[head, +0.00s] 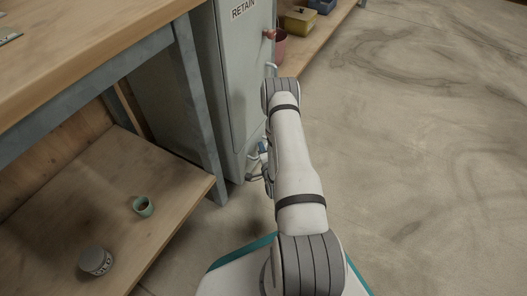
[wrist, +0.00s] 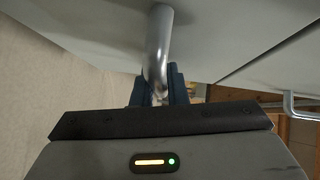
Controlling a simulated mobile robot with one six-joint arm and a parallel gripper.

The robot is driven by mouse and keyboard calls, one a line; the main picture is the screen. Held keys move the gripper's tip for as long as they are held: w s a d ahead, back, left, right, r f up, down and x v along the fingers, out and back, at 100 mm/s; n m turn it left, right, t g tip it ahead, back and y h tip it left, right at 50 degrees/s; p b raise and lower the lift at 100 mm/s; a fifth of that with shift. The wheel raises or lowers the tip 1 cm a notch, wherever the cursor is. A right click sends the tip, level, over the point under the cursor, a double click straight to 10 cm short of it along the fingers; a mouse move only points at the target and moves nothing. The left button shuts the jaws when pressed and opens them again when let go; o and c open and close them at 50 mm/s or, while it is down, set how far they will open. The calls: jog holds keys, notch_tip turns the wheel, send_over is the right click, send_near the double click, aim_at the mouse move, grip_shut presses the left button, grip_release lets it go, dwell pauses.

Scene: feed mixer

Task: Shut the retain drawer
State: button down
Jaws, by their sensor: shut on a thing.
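The grey metal cabinet (head: 243,75) carries a RETAIN label (head: 244,9) near its top. My gripper (head: 258,165) is low at the cabinet's front, mostly hidden behind my arm in the head view. In the wrist view my gripper (wrist: 157,88) has its dark fingers closed around a shiny curved metal handle (wrist: 158,45), which comes off a pale grey panel (wrist: 90,30). I cannot tell from these views which drawer the handle belongs to or how far it stands out.
Another handle (wrist: 291,108) shows at right. Floor at right is clear.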

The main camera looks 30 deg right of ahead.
jog(key=shift+w+a, duration=0.25)
jog(key=shift+w, duration=0.05)
jog(key=c, duration=1.7)
grip_release()
jog(key=shift+r, duration=0.1)
jog(key=p+v, duration=0.1)
jog(key=v, duration=0.3)
jog(key=p+v, duration=0.2)
jog(key=v, duration=0.2)
jog(key=shift+s+d, duration=0.1)
jog(key=shift+d, duration=0.1)
jog(key=shift+f, duration=0.2)
